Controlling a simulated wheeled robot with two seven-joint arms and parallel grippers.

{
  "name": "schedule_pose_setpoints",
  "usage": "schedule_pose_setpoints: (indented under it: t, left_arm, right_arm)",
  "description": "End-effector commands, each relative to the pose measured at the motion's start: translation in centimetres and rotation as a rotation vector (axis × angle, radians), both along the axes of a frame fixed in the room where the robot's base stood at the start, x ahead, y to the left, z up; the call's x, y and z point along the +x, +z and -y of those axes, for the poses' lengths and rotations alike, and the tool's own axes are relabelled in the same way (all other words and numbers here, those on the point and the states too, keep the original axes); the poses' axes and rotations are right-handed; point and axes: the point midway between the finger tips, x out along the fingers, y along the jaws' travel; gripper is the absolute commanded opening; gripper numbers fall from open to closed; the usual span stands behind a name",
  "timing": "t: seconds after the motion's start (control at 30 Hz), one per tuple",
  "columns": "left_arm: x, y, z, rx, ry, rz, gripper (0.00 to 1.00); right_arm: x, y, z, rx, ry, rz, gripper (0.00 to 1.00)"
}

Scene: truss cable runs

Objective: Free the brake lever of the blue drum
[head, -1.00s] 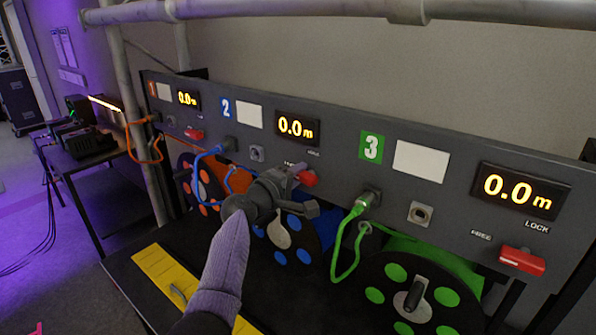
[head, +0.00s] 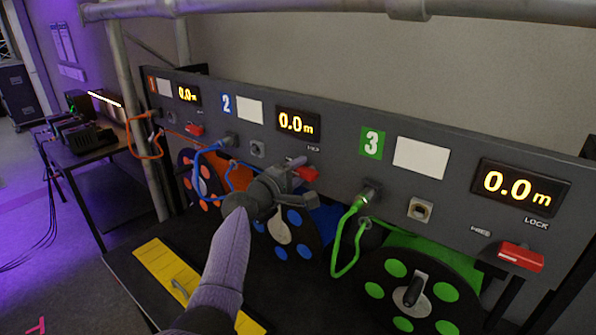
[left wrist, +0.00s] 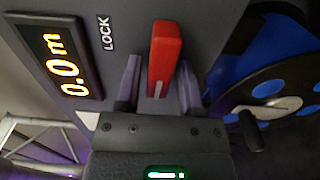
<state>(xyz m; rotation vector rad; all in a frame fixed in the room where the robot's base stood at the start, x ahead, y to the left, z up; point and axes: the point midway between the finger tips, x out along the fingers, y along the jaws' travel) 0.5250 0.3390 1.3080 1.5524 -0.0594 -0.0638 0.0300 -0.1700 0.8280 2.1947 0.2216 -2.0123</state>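The blue drum (head: 279,253), black with blue spots, sits below panel section 2. Its red brake lever (head: 307,173) is on the panel's lower edge, and it also shows in the left wrist view (left wrist: 164,50), beside the LOCK label (left wrist: 106,33). My left gripper (head: 298,174) is at this lever and partly covers it and its labels in the head view. In the left wrist view the fingers (left wrist: 159,88) stand either side of the lever's end, with narrow gaps showing, so the gripper looks open around it. My right gripper is not in view.
The green drum's red lever (head: 521,257) is at the right, the orange drum's lever (head: 194,129) at the left. A blue cable (head: 207,160) and a green cable (head: 343,250) hang from the panel. A pipe (head: 330,10) crosses above. A yellow plate (head: 165,268) lies on the dark deck.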

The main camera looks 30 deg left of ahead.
Motion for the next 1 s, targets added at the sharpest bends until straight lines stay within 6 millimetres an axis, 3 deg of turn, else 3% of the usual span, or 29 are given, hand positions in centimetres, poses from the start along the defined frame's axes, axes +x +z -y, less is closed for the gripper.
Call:
schedule_pose_setpoints:
  t: [0.37, 0.47, 0.8, 1.0]
  left_arm:
    - [-0.3, 0.1, -0.1, 0.002, 0.001, 0.002, 0.62]
    - [-1.4, 0.1, -0.2, 0.005, 0.001, 0.000, 0.62]
    - [-8.6, -0.1, -0.7, 0.003, 0.001, 0.000, 0.62]
    - [-9.9, 0.0, -0.8, 0.001, 0.000, 0.001, 0.62]
  right_arm:
    - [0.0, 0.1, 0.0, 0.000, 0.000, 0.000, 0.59]
    - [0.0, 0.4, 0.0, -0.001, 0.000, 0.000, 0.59]
    - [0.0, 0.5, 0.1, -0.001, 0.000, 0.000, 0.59]
    - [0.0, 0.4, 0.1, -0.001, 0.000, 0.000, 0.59]
